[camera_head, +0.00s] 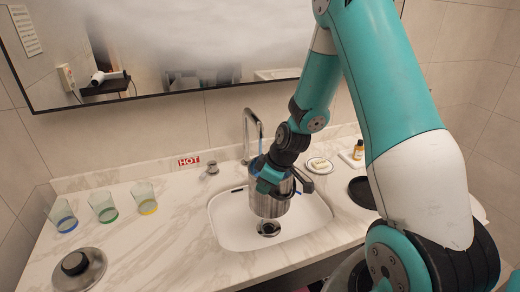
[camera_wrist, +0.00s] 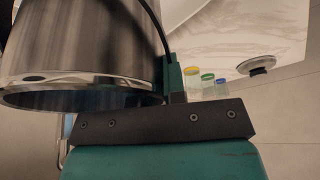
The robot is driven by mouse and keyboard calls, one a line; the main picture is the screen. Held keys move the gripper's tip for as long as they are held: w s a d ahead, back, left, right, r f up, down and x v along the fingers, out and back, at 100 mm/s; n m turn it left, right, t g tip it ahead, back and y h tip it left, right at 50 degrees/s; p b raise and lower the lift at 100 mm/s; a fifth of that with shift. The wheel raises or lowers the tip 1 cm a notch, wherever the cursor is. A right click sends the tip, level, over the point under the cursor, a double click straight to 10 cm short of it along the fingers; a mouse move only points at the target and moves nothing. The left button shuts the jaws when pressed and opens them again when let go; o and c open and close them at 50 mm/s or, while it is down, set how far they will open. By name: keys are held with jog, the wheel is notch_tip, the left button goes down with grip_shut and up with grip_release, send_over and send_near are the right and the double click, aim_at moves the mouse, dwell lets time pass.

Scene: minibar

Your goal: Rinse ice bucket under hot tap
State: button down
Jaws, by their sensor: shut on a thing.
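The shiny metal ice bucket (camera_head: 268,205) is held upright over the white sink (camera_head: 318,222), above the dark drain (camera_head: 269,229). It fills the upper left of the wrist view (camera_wrist: 80,55). My gripper (camera_head: 278,182) is shut on the bucket near its top. The chrome tap (camera_head: 247,130) arches up behind the bucket, and its outlet is close to the bucket's top. A red HOT label (camera_head: 189,161) is on the backsplash, near a small chrome knob (camera_head: 212,168).
A round metal lid (camera_head: 78,270) with a black knob lies at the front left. Three glasses (camera_head: 103,207) with coloured bases stand at left. A soap dish (camera_head: 319,165), a small bottle (camera_head: 358,150) and a black round dish (camera_head: 362,191) are at right.

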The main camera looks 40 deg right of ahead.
jog(key=shift+s+a+r+p, duration=0.25)
jog(key=shift+s+r, duration=0.3)
jog(key=shift+s, duration=0.05)
jog(key=shift+s+a+r+p, duration=0.2)
jog(key=shift+s+r+p, duration=0.1)
jog(key=shift+s+r, duration=0.3)
jog(key=shift+s+a+r+p, duration=0.25)
jog(key=shift+s+r, duration=0.3)
